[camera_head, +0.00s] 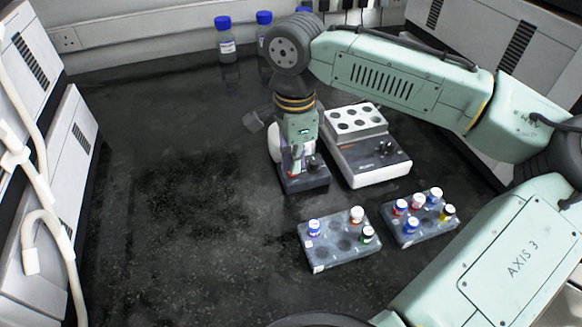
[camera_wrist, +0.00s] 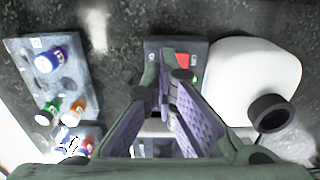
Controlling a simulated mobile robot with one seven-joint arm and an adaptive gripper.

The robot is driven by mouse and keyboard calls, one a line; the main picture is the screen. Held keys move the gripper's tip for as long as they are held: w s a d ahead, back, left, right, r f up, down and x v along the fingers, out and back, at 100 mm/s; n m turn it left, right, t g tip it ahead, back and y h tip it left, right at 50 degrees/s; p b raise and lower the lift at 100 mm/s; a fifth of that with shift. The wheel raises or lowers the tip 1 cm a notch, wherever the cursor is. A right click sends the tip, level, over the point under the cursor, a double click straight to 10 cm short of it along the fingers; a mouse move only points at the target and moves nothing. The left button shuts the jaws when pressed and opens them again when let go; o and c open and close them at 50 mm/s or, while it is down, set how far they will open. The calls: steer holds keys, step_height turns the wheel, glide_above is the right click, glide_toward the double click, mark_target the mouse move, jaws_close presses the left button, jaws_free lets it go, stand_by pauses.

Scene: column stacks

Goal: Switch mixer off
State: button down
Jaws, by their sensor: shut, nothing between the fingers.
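The mixer has a rounded white body (camera_wrist: 255,75) with a black cup (camera_wrist: 271,112) and a dark front panel (camera_wrist: 152,46). A red switch (camera_wrist: 183,61) and a small green light (camera_wrist: 194,78) show on the panel in the wrist view. In the head view its dark front (camera_head: 305,184) shows below my gripper, and its white body (camera_head: 273,143) is partly hidden behind the arm. My gripper (camera_wrist: 165,76) is shut and empty, pointing down over the panel (camera_head: 297,172). Its fingertips lie just left of the switch in the wrist view; whether they touch the panel I cannot tell.
A white block device (camera_head: 383,170) with knobs stands close right of the mixer. Two vial racks (camera_head: 338,258) (camera_head: 425,232) stand in front. Blue-capped bottles (camera_head: 227,46) stand at the back. The left of the dark bench (camera_head: 160,230) is clear.

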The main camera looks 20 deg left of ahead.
mark_target(294, 176)
steer(key=shift+f+b, duration=0.35)
steer(key=shift+f, duration=0.4)
steer(key=shift+r, duration=0.1)
step_height(294, 176, up, 5)
steer(key=p, duration=0.4)
steer(key=shift+p, duration=0.35)
stand_by(0.5)
